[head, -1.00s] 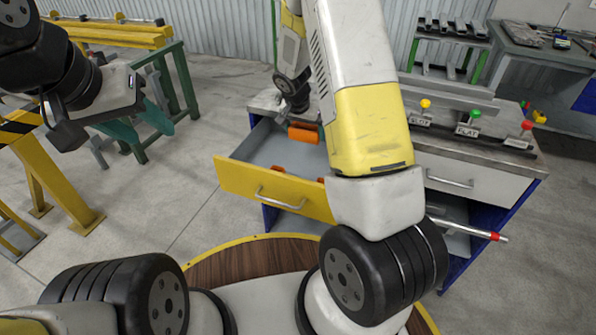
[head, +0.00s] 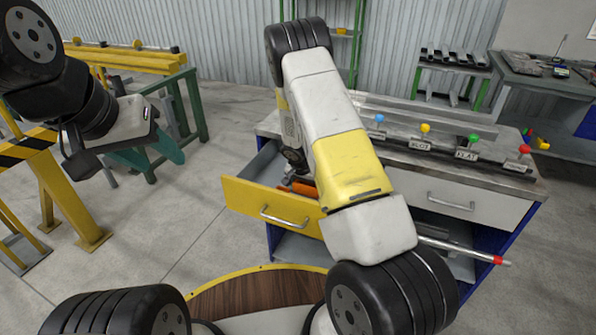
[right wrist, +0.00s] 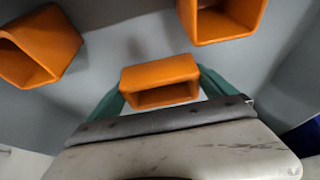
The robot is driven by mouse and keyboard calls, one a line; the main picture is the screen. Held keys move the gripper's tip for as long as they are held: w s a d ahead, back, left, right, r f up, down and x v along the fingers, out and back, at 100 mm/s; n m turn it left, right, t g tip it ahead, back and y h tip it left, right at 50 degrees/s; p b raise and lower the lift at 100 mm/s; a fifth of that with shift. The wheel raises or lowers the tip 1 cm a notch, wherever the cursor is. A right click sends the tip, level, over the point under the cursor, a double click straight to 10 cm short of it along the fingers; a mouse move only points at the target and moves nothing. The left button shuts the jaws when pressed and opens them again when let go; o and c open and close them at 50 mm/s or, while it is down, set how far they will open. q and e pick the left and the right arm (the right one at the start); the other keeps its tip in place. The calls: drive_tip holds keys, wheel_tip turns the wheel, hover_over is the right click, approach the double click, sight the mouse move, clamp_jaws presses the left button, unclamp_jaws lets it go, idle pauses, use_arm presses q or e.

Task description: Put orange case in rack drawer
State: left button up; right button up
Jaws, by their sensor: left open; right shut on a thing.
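The orange case (right wrist: 160,75), an open-ended block, is between the green fingers of my right gripper (right wrist: 162,92), which is shut on it. The yellow-fronted drawer (head: 240,197) of the rack (head: 512,186) is pulled open. In the head view my right arm hides most of its inside, and orange (head: 300,188) shows low in it; I cannot tell which case that is. The right wrist view shows two more orange cases, one at left (right wrist: 38,48) and one at top right (right wrist: 222,22), on the grey drawer floor. My left gripper (head: 150,157) is open and empty, away from the rack.
Coloured knobs, including a yellow one (head: 425,128) and a red one (head: 524,149), stand on the rack top. A red-tipped rod (head: 465,252) sticks out at right. A yellow post (head: 75,200) and a green stand (head: 190,110) are at left. Open floor lies between.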

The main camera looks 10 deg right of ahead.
drive_tip(key=o, duration=1.1)
drive_tip(key=shift+f, duration=0.1)
drive_tip(key=s+a+r+n+y, duration=0.1)
drive_tip(key=s+r, duration=0.4)
drive_tip(key=r, duration=0.5)
drive_tip(key=s+r+t, duration=0.1)
drive_tip(key=s+r, duration=0.3)
drive_tip(key=r, duration=0.6)
drive_tip(key=s+a+r+n+y, duration=0.1)
drive_tip(key=s+r, duration=0.4)
drive_tip(key=r, duration=0.5)
drive_tip(key=s+a+r+n+y, duration=0.1)
drive_tip(key=s+r, duration=0.2)
drive_tip(key=s, duration=0.3)
drive_tip(key=s+r+n+t, duration=0.1)
drive_tip(key=s+r+n, duration=0.1)
drive_tip(key=s+r, duration=0.2)
drive_tip(key=s+a+r+n+y, duration=0.1)
drive_tip(key=s+r+n, duration=0.1)
drive_tip(key=s, duration=0.8)
drive_tip(key=shift+a+r+t+y, duration=0.15)
drive_tip(key=shift+a+r, duration=0.05)
drive_tip(key=shift+r, duration=0.25)
drive_tip(key=shift+a+r+t+y, duration=0.15)
drive_tip(key=shift+r, duration=0.25)
